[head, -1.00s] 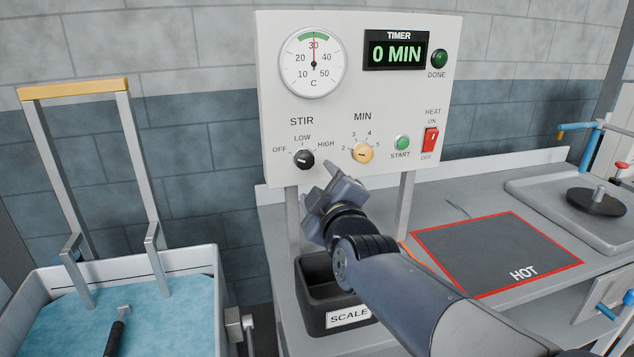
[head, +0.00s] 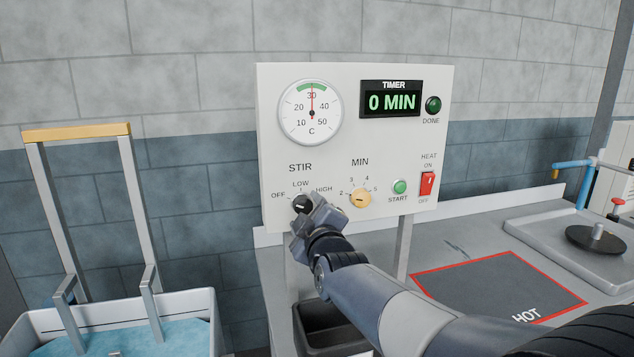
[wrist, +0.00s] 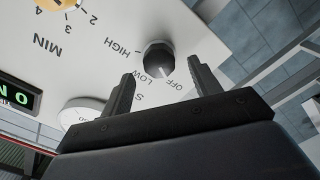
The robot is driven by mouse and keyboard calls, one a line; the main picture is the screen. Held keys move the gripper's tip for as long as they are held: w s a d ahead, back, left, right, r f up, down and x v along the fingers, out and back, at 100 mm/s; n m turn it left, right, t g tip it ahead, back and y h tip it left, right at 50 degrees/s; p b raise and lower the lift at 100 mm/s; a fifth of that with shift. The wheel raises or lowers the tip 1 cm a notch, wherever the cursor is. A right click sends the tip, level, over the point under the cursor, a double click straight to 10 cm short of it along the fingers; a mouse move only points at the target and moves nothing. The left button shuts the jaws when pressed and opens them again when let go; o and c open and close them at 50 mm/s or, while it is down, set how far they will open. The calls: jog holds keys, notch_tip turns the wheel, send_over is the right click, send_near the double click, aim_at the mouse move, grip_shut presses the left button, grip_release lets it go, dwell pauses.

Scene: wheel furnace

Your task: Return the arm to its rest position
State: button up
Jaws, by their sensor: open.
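My gripper (head: 318,211) is in front of the white control panel (head: 380,145), close to the black STIR knob (head: 302,204). In the head view it covers part of the knob's right side. In the wrist view my gripper (wrist: 162,72) has its two dark fingers apart, with the STIR knob (wrist: 158,55) showing between their tips. The fingers look clear of the knob, though the exact gap is hard to tell. The gripper is open and holds nothing. My arm reaches in from the lower right.
A dark open bin (head: 325,325) stands below the arm. A red-edged HOT plate (head: 490,287) lies to the right. A tub (head: 215,335) with an upright yellow-topped handle frame (head: 77,132) is at left. The yellow MIN knob (head: 361,198) is right of my gripper.

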aim_at(303, 207)
jog(key=shift+x, duration=1.55)
